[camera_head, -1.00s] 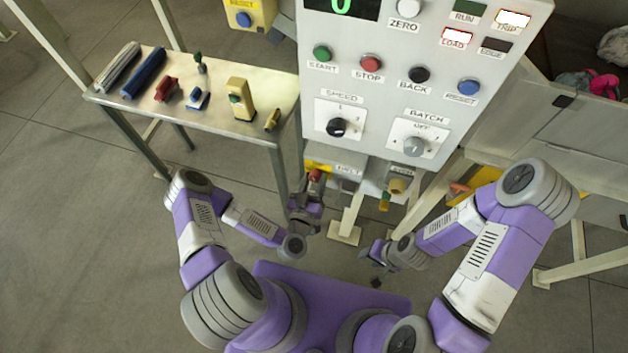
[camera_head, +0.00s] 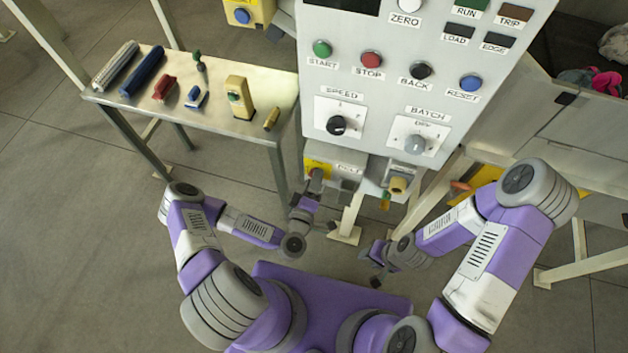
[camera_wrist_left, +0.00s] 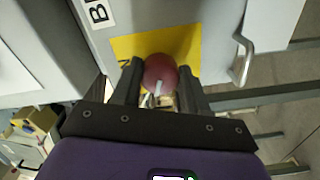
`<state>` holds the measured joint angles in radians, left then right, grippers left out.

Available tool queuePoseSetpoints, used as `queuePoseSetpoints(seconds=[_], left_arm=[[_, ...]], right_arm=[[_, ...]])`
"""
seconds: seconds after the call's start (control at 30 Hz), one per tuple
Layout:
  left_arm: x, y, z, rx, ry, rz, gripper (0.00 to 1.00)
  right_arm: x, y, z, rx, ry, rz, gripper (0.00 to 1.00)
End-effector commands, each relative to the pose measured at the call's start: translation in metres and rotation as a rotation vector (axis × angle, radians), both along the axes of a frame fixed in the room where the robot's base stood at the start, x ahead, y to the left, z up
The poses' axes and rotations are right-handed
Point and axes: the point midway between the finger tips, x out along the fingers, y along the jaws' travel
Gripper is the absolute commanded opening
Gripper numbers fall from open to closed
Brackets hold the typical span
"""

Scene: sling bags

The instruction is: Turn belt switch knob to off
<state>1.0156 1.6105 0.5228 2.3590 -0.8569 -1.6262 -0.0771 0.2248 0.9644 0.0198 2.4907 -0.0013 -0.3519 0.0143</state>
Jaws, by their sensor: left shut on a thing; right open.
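The belt switch knob (camera_wrist_left: 160,70) is round and red with a white mark, on a yellow plate (camera_wrist_left: 128,46) below the main panel. In the left wrist view the mark points toward the bottom of the picture. My left gripper (camera_wrist_left: 160,80) has its dark fingers on both sides of the knob, shut on it. In the head view the knob (camera_head: 316,173) is small and partly hidden by my left gripper (camera_head: 313,184). Part of the plate's lettering is hidden. My right gripper (camera_head: 373,265) is open and empty, low and apart from the panel.
The control panel (camera_head: 390,90) has a dark display and unlit lamps. A metal table (camera_head: 225,115) at the left holds several small items. A tan knob (camera_head: 397,186) sits right of the belt switch. A bent metal handle (camera_wrist_left: 243,62) is close to the left gripper.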

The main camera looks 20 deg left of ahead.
Motion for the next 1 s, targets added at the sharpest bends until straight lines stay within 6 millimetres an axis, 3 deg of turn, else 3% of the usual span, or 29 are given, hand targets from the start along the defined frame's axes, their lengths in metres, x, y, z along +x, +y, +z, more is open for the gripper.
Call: queuePoseSetpoints(seconds=[0.5,1.0], left_arm=[[-0.0005,-0.0011,-0.0008,-0.318,0.015,-0.003,0.13],[-0.0005,-0.0015,-0.0003,-0.369,0.017,-0.004,0.13]], right_arm=[[0.0000,0.0000,-0.0093,0.000,0.000,0.000,0.43],[0.0000,0.0000,-0.0103,0.000,0.000,0.000,0.43]])
